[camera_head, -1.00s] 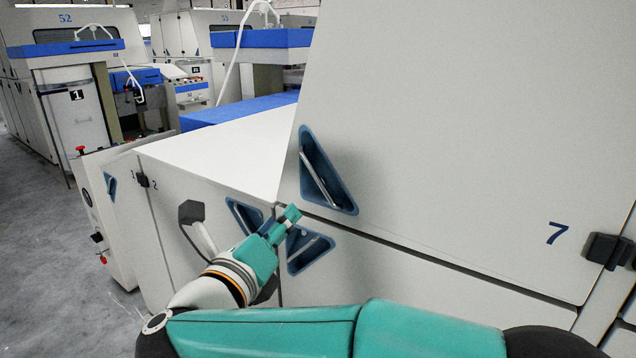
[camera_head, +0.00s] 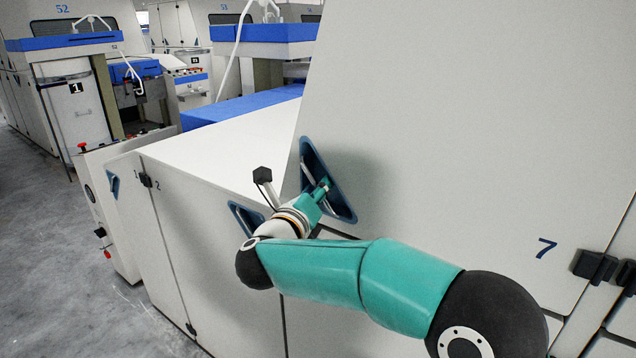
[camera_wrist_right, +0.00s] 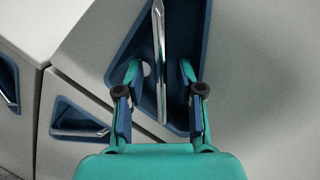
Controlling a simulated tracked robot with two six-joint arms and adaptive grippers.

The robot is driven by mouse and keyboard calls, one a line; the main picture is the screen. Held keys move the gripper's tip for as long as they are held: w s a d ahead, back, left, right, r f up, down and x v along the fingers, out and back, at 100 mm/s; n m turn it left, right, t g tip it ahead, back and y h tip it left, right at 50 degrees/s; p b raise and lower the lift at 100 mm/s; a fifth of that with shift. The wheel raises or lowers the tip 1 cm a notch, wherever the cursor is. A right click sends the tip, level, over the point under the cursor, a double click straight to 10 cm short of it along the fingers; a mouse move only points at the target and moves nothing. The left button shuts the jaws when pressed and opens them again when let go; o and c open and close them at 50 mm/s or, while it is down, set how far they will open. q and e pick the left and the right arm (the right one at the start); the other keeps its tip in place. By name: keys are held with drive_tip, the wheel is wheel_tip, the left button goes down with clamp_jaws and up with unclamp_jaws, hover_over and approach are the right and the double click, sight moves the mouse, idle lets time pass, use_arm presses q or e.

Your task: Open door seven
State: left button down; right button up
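Door seven (camera_head: 470,130) is a large pale panel at the right, marked with a dark 7, and it looks shut. Its blue triangular handle recess (camera_head: 345,207) is at the door's lower left. My right gripper (camera_head: 325,183) reaches into this recess. In the right wrist view the metal handle bar (camera_wrist_right: 159,60) stands between the two fingers of my right gripper (camera_wrist_right: 160,75). The fingers are apart, one on each side of the bar, with gaps showing. My left gripper is not in view.
Another recess with a handle (camera_wrist_right: 80,130) lies below, and one more (camera_head: 245,217) is on door 2 (camera_head: 205,260). Black hinges (camera_head: 596,266) are at door seven's right edge. Free grey floor (camera_head: 50,230) lies at the left.

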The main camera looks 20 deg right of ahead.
drive_tip(key=shift+w+d, duration=0.2)
drive_tip(key=shift+w, duration=0.1)
drive_tip(key=shift+c, duration=0.3)
clamp_jaws()
